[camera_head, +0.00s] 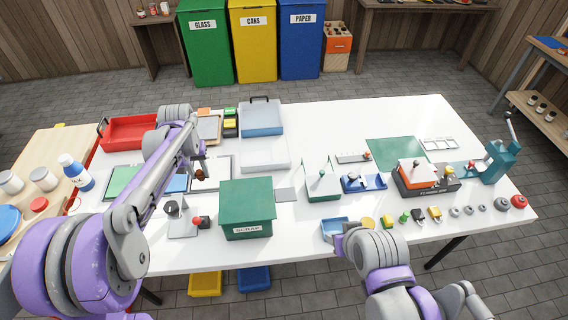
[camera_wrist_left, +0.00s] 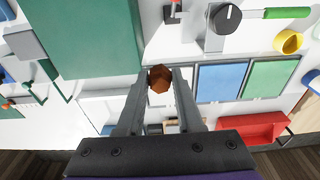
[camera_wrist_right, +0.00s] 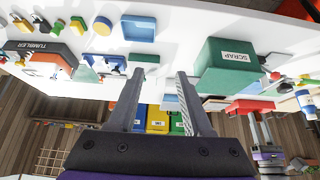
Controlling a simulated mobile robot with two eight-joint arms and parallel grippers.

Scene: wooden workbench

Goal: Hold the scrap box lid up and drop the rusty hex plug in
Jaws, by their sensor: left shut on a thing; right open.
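The green scrap box (camera_head: 247,226) stands near the front edge of the white bench. Its flat green lid (camera_head: 246,198) looks closed. The box also shows in the right wrist view (camera_wrist_right: 225,78), with its SCRAP label readable. My left gripper (camera_wrist_left: 160,75) is shut on the brown rusty hex plug (camera_wrist_left: 159,80). In the head view the plug (camera_head: 200,174) hangs above the bench, to the left of and behind the box. My right gripper (camera_wrist_right: 160,75) is open and empty, apart from the box, which lies to the right of its fingers in that view.
A small stand with a dark knob (camera_head: 171,208) sits left of the box. A blue tray (camera_head: 334,227) and several small parts lie along the front edge to the right. A green-walled tray (camera_head: 322,187) stands right of the box. Behind are a clear case (camera_head: 264,153) and a red tray (camera_head: 131,133).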

